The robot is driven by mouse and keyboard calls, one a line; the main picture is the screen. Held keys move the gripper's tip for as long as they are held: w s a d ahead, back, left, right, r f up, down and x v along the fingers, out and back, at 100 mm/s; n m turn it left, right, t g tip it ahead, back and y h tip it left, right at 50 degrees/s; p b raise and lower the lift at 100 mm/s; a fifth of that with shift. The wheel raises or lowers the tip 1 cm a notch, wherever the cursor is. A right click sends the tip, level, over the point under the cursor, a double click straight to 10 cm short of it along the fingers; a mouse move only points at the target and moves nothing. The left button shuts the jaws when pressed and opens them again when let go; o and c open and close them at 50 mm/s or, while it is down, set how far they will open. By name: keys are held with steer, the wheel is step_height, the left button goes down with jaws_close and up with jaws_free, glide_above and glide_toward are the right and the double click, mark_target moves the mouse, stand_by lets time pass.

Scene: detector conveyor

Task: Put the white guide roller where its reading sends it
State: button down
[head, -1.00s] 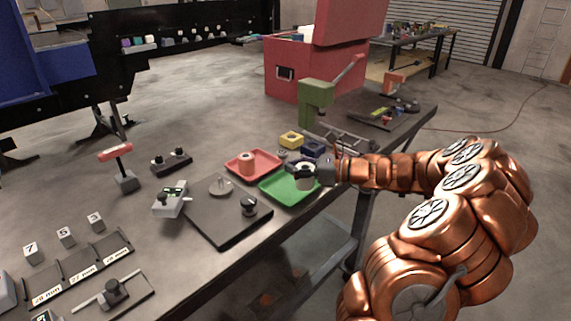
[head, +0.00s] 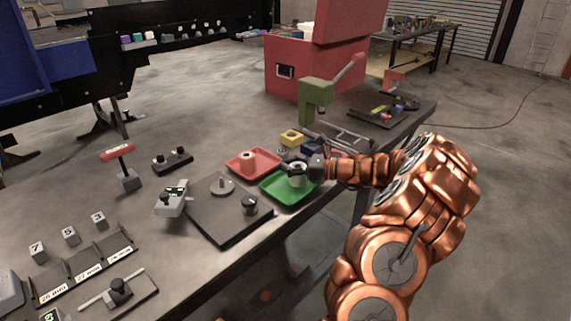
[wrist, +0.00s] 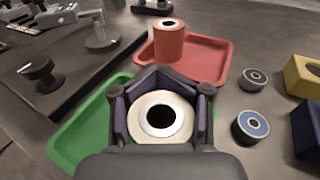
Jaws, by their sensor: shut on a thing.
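The white guide roller (wrist: 163,117) is held upright between the fingers of my gripper (wrist: 160,110), its dark bore facing up. In the head view the roller (head: 297,180) is over the green tray (head: 288,196), and my gripper (head: 297,170) comes to it from the right. I cannot tell whether the roller touches the tray floor. The gauge with a small display (head: 173,198) stands left of a dark plate (head: 222,232) that carries a spindle disc and a black knob. Its reading is too small to make out.
A red tray (head: 253,160) with a reddish roller (head: 248,161) adjoins the green tray. Two small bearings (wrist: 250,125), a yellow block (head: 291,138) and a blue block lie to the right. Labelled slots (head: 90,270) with number blocks are at the front left. A green press (head: 316,98) stands behind.

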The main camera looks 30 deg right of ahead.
steer(key=shift+f, duration=0.1)
steer(key=c, duration=0.6)
jaws_free()
steer(key=shift+o, duration=0.2)
steer(key=shift+r, duration=0.2)
steer(key=b+v, duration=0.1)
steer(key=v, duration=0.9)
steer(key=shift+s+d+f+b, duration=0.1)
steer(key=shift+s+d+b, duration=0.15)
steer(key=shift+d+b, duration=0.1)
steer(key=shift+s+d, duration=0.25)
steer(key=shift+s, duration=0.3)
